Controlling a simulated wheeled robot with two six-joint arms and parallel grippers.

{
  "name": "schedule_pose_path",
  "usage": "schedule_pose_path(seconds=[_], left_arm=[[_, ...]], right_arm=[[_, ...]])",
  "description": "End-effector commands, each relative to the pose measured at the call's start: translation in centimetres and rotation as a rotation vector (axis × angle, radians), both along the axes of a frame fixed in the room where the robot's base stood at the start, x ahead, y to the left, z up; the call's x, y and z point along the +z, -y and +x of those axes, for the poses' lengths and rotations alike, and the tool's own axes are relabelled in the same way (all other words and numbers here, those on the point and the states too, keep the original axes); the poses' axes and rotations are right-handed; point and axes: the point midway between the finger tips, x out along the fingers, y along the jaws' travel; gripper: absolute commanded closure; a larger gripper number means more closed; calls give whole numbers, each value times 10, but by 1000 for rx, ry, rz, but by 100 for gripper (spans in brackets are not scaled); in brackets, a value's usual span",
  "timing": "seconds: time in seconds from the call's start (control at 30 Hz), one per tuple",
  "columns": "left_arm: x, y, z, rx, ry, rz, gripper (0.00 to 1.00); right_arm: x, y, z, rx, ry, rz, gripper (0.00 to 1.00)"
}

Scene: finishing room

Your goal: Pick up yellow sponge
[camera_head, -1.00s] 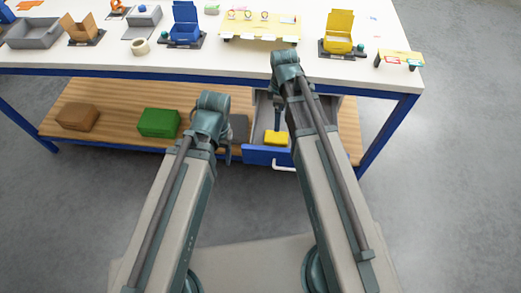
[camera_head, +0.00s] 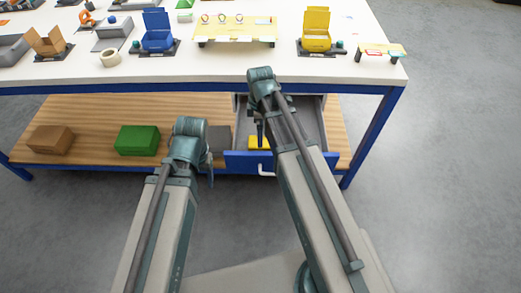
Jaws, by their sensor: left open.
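The yellow sponge (camera_head: 254,143) lies in the open drawer (camera_head: 240,161) under the workbench, partly hidden behind my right arm. The drawer has a blue front with a pale handle. My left gripper (camera_head: 209,176) is open and hangs at the left side of the drawer front, apart from the sponge. My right gripper (camera_head: 261,133) points down over the drawer, close to the sponge in the picture. Its fingers are too small and covered to tell whether they are open or whether they touch the sponge.
A green box (camera_head: 137,140) and a brown box (camera_head: 50,139) sit on the wooden lower shelf (camera_head: 95,112). The white tabletop (camera_head: 180,75) above carries a blue open box (camera_head: 157,32), a yellow open box (camera_head: 316,32) and a tape roll (camera_head: 110,58). The floor to the right is clear.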

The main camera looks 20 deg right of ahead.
Motion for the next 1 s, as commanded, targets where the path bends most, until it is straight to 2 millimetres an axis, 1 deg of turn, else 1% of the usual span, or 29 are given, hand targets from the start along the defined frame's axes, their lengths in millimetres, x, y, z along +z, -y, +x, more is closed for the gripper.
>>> schedule_pose_path(seconds=[0.03, 0.1, 0.33, 0.43, 0.57, 0.8, 0.9, 1.0], left_arm=[[-12, 0, 0, 0, 0, 0, 34], [-16, 0, 0, 0, 0, 0, 34], [-16, 0, 0, 0, 0, 0, 34], [-21, 0, 0, 0, 0, 0, 34], [-33, 0, 0, 0, 0, 0, 34], [-63, 0, 0, -1, 0, 0, 34], [-69, 0, 0, -1, 0, 0, 34], [-69, 0, 0, -1, 0, 0, 34]], right_arm=[[-12, 0, 0, 0, 0, 0, 0], [-16, 0, 0, 0, 0, 0, 0], [-16, 0, 0, 0, 0, 0, 0], [-21, 0, 0, 0, 0, 0, 0], [-33, 1, 1, 0, 0, 0, 0], [-63, 1, 2, 0, 0, 0, 0], [-69, 1, 2, 0, 0, 0, 0], [-69, 1, 2, 0, 0, 0, 0]])
